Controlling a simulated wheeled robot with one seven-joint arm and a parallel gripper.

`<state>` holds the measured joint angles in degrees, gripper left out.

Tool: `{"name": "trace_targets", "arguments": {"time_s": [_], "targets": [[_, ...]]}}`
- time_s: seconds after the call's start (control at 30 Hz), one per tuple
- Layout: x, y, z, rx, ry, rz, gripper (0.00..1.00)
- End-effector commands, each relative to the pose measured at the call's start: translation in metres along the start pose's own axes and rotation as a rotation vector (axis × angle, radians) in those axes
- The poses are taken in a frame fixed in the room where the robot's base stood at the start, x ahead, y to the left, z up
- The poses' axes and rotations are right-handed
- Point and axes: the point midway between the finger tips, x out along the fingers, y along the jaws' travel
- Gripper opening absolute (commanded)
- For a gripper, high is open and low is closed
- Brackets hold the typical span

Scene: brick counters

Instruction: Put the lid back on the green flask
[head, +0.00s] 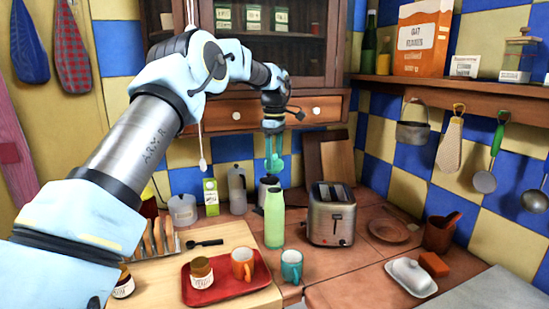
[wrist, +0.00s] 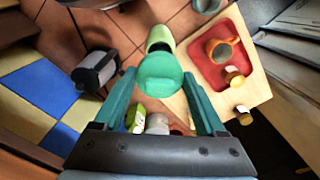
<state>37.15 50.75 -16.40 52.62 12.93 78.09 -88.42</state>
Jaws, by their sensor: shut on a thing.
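The green flask (head: 274,220) stands upright on the tiled counter, left of the toaster. My gripper (head: 274,167) points down above the flask, with a gap between them. In the wrist view, my gripper (wrist: 160,78) is shut on the teal-green lid (wrist: 160,73), which sits between the fingertips. The flask (wrist: 159,38) shows partly behind the lid there, and the lid hides some of it. In the head view the lid is hard to tell from the teal fingers.
The toaster (head: 331,215) stands close right of the flask. A teal mug (head: 291,267) and a red tray (head: 227,293) with an orange mug (head: 242,264) and a jar (head: 201,272) are in front. A moka pot (head: 237,190) and carton (head: 211,197) stand behind left.

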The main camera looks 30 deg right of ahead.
Motion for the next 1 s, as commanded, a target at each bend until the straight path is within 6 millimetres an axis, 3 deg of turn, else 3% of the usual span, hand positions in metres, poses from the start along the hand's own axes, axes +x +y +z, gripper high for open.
{"name": "trace_targets", "arguments": {"time_s": [0.6, 1.0], "targets": [[0.054, 0.000, 0.000, 0.001, 0.000, -0.001, 0.20], [0.061, 0.000, 0.000, 0.001, -0.001, 0.000, 0.20]]}}
